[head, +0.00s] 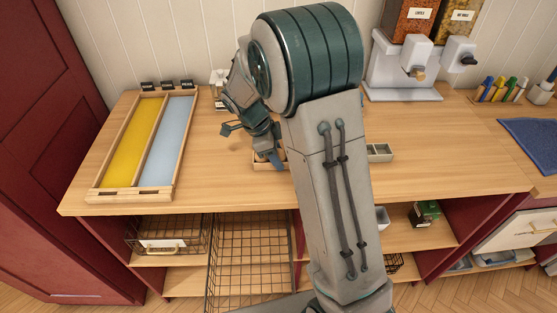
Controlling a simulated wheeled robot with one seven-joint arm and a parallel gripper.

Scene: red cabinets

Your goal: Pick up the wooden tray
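My gripper (268,151) reaches down over the counter behind my own arm. Its fingertips are small and partly hidden, so I cannot tell whether they are apart or closed. Right below it is a small, low wooden tray (262,166), with compartments partly showing. The fingers overlap this tray in the picture; I cannot tell whether they touch it. My arm hides the tray's right part. A larger wooden frame-like tray (137,193) lies at the left of the counter, with a yellow panel and a light blue panel side by side. My gripper is to the right of it.
The wooden counter (215,185) is clear between the two trays. A dispenser (400,80) stands at the back right. A small grey-green box (379,153) sits right of my arm. A wire basket (250,255) juts out below the counter. A red cabinet (50,150) stands left.

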